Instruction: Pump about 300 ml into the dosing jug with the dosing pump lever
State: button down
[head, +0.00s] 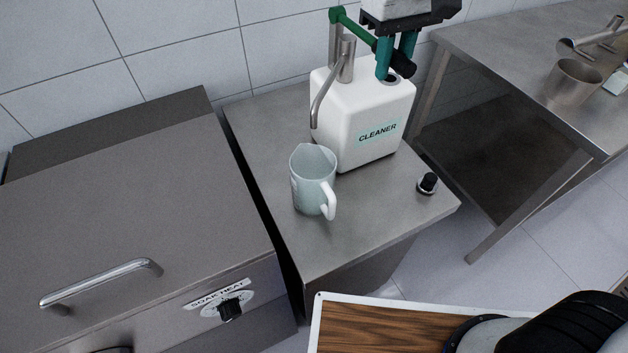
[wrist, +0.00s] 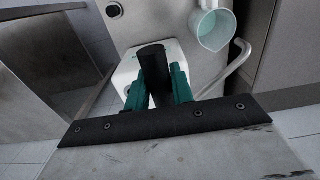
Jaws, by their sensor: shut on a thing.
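A white cleaner container (head: 352,112) with a CLEANER label stands on a steel table, its pump on top. The green pump lever (head: 356,27) slants down to the right to a black grip (head: 404,63). My gripper (head: 394,66) has its teal fingers shut around this grip, which also shows between them in the wrist view (wrist: 153,66). The pump's bent metal spout (head: 321,96) points down near the jug's rim. The dosing jug (head: 311,180) stands upright in front; in the wrist view (wrist: 212,28) its inside looks pale teal, and I cannot read a level.
A black knob (head: 428,183) sits on the table's right front. A lidded steel unit (head: 130,210) marked SOAK HEAT stands at the left. A steel bench (head: 530,75) at the right holds a metal pot (head: 573,82). The table (head: 375,215) is bare in front of the jug.

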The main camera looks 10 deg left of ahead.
jog(key=r+g, duration=0.1)
jog(key=r+h, duration=0.1)
jog(key=r, duration=0.1)
jog(key=r+g, duration=0.1)
jog(key=r, duration=0.1)
jog(key=shift+w+a+g+h, duration=0.2)
jog(key=shift+w+g+h, duration=0.1)
jog(key=shift+w+h, duration=0.1)
jog(key=r+g, duration=0.1)
jog(key=w+r+h, duration=0.1)
jog(key=a+r+g, duration=0.1)
jog(key=r, duration=0.1)
jog(key=shift+w+g+h, duration=0.25)
jog(key=shift+g+h, duration=0.05)
jog(key=shift+a+r, duration=0.1)
jog(key=shift+r, duration=0.3)
